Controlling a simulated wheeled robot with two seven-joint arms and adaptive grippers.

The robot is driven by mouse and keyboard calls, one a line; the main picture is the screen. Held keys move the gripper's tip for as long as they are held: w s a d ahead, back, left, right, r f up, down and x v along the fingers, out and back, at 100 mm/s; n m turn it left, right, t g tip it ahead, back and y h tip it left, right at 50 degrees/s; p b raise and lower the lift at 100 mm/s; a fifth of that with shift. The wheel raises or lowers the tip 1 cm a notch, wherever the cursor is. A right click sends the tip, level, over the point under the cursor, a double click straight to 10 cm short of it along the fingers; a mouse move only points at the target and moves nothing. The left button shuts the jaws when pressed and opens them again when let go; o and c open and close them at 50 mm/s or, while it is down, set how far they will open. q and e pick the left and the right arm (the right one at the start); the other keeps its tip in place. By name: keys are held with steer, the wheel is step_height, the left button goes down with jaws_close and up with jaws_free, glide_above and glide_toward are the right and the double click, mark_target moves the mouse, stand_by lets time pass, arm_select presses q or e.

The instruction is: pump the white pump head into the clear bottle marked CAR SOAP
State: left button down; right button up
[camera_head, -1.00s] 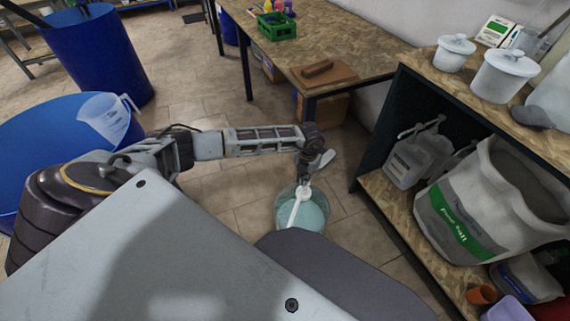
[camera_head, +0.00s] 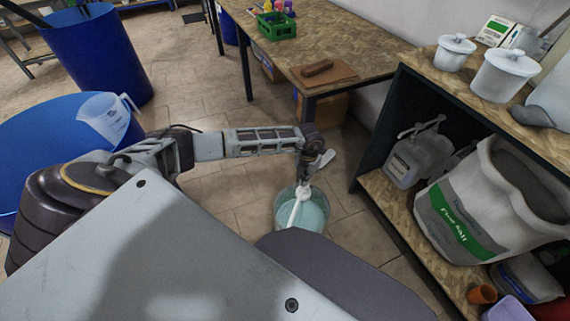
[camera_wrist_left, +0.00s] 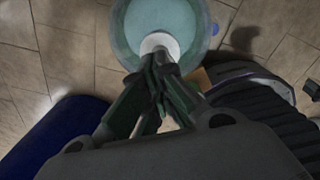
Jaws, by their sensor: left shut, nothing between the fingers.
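A white piece with a rounded top and a long, narrow arm (camera_head: 297,208), which looks like the pump head, shows over a round vessel of teal liquid (camera_head: 314,213) on the floor. My left gripper (camera_head: 303,181) points down at its rounded top. In the left wrist view, the closed fingertips (camera_wrist_left: 158,58) are at a white disc (camera_wrist_left: 160,42) in front of the teal vessel (camera_wrist_left: 185,18). The fingers are shut with nothing between them; whether they touch the white piece I cannot tell. No CAR SOAP marking is readable. My right gripper is out of view.
A blue tub with a clear jug (camera_head: 104,117) stands at left. A wooden table (camera_head: 345,47) is behind; floor between is clear.

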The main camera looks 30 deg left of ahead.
arm_select(q)
steer(key=shift+r+p, duration=1.75)
steer(key=shift+r, duration=0.7)
steer(key=shift+f, duration=0.15)
steer(key=shift+f+b, duration=2.15)
steer(key=shift+f, duration=0.9)
steer(key=shift+r, duration=0.1)
steer(key=shift+r+p, duration=2.5)
steer(key=shift+r, duration=0.6)
steer(key=shift+f, duration=0.25)
